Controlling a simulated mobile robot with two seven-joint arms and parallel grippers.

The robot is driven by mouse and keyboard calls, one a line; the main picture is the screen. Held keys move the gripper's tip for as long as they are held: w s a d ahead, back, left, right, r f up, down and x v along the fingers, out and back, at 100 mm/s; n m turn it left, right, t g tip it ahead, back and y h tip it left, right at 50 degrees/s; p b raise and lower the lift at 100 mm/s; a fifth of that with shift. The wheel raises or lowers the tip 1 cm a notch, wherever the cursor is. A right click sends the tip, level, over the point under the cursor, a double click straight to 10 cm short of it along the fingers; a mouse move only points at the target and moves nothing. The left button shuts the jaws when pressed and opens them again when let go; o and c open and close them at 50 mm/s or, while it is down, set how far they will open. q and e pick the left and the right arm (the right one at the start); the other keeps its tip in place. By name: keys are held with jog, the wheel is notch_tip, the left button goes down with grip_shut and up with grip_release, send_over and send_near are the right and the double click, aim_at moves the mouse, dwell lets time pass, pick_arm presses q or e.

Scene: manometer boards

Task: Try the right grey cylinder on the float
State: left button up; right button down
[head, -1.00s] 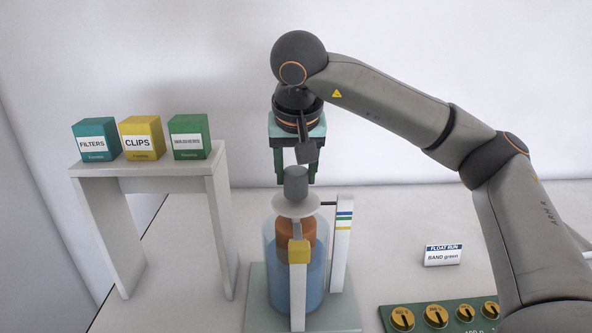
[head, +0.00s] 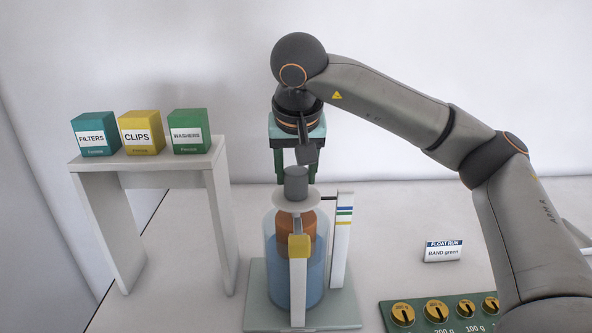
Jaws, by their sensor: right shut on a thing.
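The grey cylinder (head: 296,183) is upright over the pale round plate (head: 297,200) of the float and appears to touch it. The float's orange body (head: 296,229) sits in the clear tank (head: 315,268) of blue liquid. A thin dark pointer reaches from the plate to the white scale post (head: 342,240), above its blue, green and yellow bands. My right gripper (head: 295,178), with green fingers, points down and is shut on the grey cylinder. Part of the fingers is hidden behind my own wrist part and the cylinder. My left gripper is not in view.
A white stand (head: 150,170) at left carries FILTERS, CLIPS and WASHERS boxes.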

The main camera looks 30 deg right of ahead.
jog(key=shift+f, duration=0.15)
jog(key=shift+c, duration=1)
grip_release()
jog(key=p+v, duration=0.2)
jog(key=v, duration=1)
jog(key=shift+r, duration=0.35)
